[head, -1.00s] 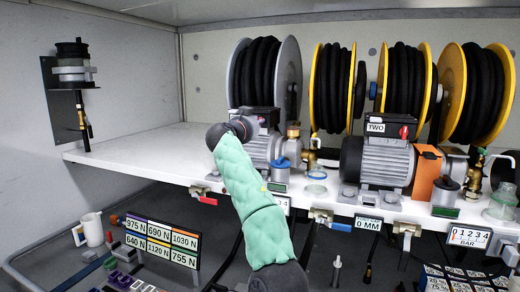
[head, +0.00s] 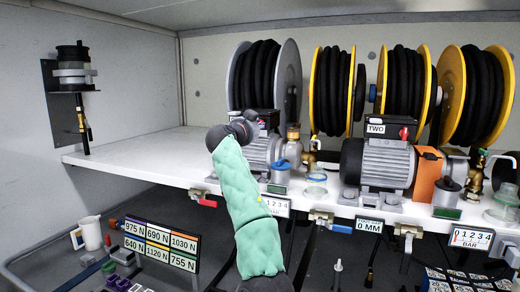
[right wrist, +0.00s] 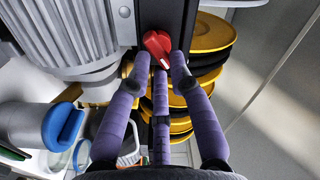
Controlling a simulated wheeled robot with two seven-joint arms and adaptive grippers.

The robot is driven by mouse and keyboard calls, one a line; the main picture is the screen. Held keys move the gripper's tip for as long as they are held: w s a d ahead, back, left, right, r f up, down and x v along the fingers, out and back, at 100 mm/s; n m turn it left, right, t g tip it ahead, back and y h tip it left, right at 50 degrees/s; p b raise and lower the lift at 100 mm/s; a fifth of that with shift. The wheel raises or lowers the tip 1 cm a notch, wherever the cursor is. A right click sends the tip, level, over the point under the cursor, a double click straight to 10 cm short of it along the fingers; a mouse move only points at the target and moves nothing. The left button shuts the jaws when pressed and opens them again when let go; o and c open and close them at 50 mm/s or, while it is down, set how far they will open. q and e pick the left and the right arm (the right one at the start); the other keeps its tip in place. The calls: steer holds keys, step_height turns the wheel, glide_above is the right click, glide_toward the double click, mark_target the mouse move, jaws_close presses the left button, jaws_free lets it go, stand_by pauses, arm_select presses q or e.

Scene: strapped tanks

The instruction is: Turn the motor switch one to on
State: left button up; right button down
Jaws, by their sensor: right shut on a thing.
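The motor switch is a red knob (right wrist: 157,45) on a black box on the grey motor (right wrist: 65,35), seen in the right wrist view. My right gripper (right wrist: 160,62) is shut on this knob, with purple fingers on either side of it. The knob sits tilted in that view. In the head view my right gripper (head: 245,124) is at the black box of the left motor (head: 258,152). The knob and any label on that box are hidden there by my wrist. My left gripper is not in view.
A second motor (head: 388,162) marked TWO stands to the right, with its own red switch (head: 404,133). Hose reels (head: 292,80) stand behind. The white shelf (head: 140,150) is clear at left.

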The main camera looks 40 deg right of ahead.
steer(key=shift+w+f, duration=0.4)
steer(key=shift+f, duration=0.25)
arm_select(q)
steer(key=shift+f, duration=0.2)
arm_select(e)
steer(key=shift+f+m, duration=0.1)
steer(key=shift+m, duration=1.1)
steer(key=shift+f+m, duration=0.1)
steer(key=shift+m, duration=1.3)
steer(key=shift+w, duration=0.1)
steer(key=c, duration=1.3)
jaws_free()
steer(key=shift+m, duration=0.3)
steer(key=shift+o, duration=0.5)
steer(key=shift+w+d+f, duration=0.35)
steer(key=shift+w+d, duration=0.15)
steer(key=shift+d, duration=0.2)
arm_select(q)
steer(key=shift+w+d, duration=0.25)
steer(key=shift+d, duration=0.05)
arm_select(e)
steer(key=shift+s+a+r, duration=0.15)
steer(key=shift+s+r, duration=0.1)
steer(key=shift+r, duration=0.05)
